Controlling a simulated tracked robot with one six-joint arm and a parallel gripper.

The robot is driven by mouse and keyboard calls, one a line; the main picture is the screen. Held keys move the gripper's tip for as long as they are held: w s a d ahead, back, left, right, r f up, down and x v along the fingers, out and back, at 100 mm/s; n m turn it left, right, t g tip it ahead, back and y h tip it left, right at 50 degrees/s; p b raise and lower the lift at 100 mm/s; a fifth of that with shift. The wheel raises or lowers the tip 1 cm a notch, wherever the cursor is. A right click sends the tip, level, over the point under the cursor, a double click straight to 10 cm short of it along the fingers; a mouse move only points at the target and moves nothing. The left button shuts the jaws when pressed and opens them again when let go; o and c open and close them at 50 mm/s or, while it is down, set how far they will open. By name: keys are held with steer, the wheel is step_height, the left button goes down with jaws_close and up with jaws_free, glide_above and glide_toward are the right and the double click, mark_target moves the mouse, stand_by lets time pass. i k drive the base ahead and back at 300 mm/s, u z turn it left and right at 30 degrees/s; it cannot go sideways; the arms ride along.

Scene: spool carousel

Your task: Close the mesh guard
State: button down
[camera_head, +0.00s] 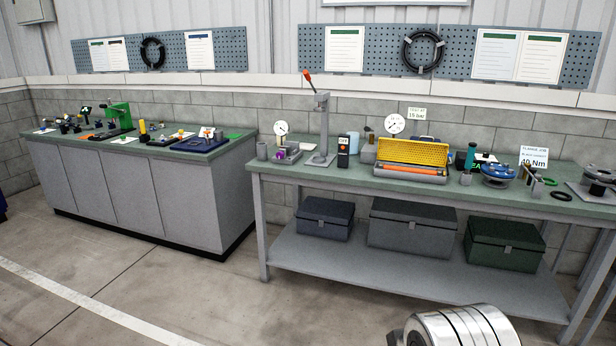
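The mesh guard (413,151) is a yellow perforated panel on the long green-topped bench. It stands raised and tilted at the back of a grey box (411,178). An orange part (409,170) shows low along the front of the box, below the panel. The guard looks open, though its hinge is too small to make out. A silver banded cylinder, part of my arm, shows at the bottom edge, well in front of the bench. My gripper's fingers are not in view.
Left of the guard stand a black handheld meter (343,152) and a grey lever press (321,130). A teal-topped bottle (470,156) and a blue flange (497,172) stand to its right. The floor in front is clear.

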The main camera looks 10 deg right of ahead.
mark_target(439, 149)
steer(key=z, duration=0.25)
steer(key=i, duration=3.65)
steer(key=z, duration=0.05)
